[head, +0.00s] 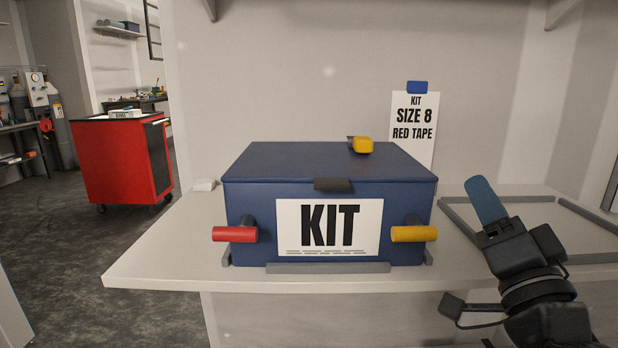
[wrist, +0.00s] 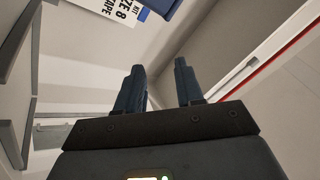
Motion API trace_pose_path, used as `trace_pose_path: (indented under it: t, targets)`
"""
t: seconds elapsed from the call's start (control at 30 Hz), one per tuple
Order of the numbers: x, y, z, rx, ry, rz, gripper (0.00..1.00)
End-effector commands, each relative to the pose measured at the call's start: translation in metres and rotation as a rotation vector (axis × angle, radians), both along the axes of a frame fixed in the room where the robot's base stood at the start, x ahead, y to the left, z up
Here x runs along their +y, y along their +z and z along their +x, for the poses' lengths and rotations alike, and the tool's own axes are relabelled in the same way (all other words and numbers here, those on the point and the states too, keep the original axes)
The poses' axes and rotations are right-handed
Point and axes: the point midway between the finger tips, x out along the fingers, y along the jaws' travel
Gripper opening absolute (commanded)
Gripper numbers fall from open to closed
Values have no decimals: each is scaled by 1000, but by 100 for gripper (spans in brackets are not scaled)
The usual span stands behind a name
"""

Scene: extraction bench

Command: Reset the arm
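My gripper (head: 485,200) is at the right in the head view, raised in front of the bench and to the right of the kit box. In the wrist view my gripper (wrist: 160,85) shows two blue fingers standing apart with nothing between them. The dark blue kit box (head: 330,165) sits on the bench with its lid down. It has a white KIT label, a red handle (head: 235,234) at the left and a yellow handle (head: 414,233) at the right. My gripper is apart from the box.
A yellow-and-grey item (head: 363,145) lies on the lid. A sign (head: 414,118) reading "KIT SIZE 8 RED TAPE" stands behind; it also shows in the wrist view (wrist: 112,10). A grey frame (head: 560,200) lies on the bench at right. A red cabinet (head: 115,160) stands far left.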

Motion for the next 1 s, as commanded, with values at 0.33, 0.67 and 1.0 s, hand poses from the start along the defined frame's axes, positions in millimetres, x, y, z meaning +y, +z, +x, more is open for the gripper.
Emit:
trace_pose_path:
  t: [0.33,0.67,1.0]
  targets:
    - [-5,-115,-98,207,-93,-255,37]
    - [-4,-179,-213,391,-128,-479,37]
    - [6,-199,-337,570,-117,-687,37]
